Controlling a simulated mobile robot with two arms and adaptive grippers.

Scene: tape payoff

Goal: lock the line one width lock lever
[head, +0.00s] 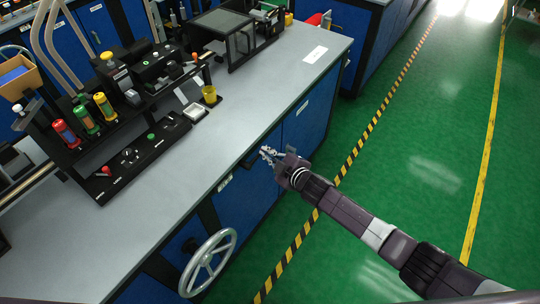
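Which part is the line one width lock lever I cannot tell for sure. A small red-knobbed lever (104,170) stands at the near left end of a black panel (150,158) on the grey bench. My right gripper (266,153) is beyond the bench's front edge, beside the blue cabinet front, with its arm coming in from the lower right. Its fingers look spread, with nothing seen between them. It is well apart from the panel and the red-knobbed lever. My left gripper is out of view.
The grey bench (240,105) carries red, green and yellow cylinders (86,120), a yellow cup (209,94) and a black-framed machine (235,35). A grey handwheel (208,262) sticks out from the blue cabinet front. The green floor at right is clear.

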